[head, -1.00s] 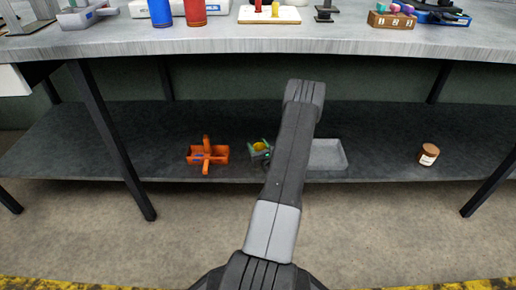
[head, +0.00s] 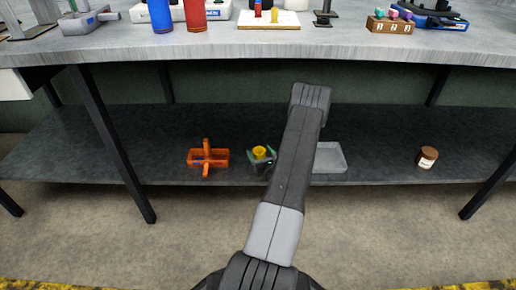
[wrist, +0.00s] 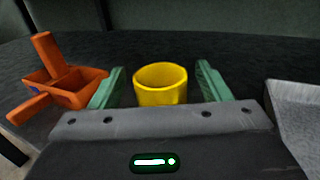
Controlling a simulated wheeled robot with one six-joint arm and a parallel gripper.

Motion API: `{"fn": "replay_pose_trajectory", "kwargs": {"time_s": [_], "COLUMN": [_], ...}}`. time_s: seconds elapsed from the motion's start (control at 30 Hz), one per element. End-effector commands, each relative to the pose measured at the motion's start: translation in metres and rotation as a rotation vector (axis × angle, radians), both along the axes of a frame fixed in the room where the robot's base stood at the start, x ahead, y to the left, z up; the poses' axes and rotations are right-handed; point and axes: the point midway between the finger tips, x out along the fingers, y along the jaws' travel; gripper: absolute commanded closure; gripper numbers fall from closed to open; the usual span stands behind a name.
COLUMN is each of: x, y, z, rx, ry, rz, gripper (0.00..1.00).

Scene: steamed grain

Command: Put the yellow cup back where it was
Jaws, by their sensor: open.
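The yellow cup (head: 259,151) is upright at the lower shelf (head: 380,165), between the orange caddy and the grey tray. In the wrist view the yellow cup (wrist: 160,84) stands between the two green fingers of my gripper (wrist: 160,88), with a gap on each side. My gripper (head: 262,156) is open around the cup in the head view. The cup's base is hidden behind the gripper body, so I cannot tell its exact contact with the shelf.
The orange caddy (head: 208,158) stands left of my gripper, also in the wrist view (wrist: 62,84). The grey tray (head: 329,158) lies to the right, partly behind my arm. A brown jar (head: 427,157) stands farther right. The workbench edge (head: 400,45) is above the shelf.

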Motion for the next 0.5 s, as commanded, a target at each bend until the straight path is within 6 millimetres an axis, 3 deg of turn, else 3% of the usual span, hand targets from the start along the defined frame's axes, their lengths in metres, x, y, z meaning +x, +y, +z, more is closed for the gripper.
{"fn": "replay_pose_trajectory", "kwargs": {"time_s": [0.3,0.5], "x": [-0.062,-0.081], "y": [-0.027,-0.034], "z": [0.002,0.001], "rx": [0.001,0.0], "ry": [0.003,0.001], "rz": [-0.004,-0.001], "gripper": [0.29,0.29]}}
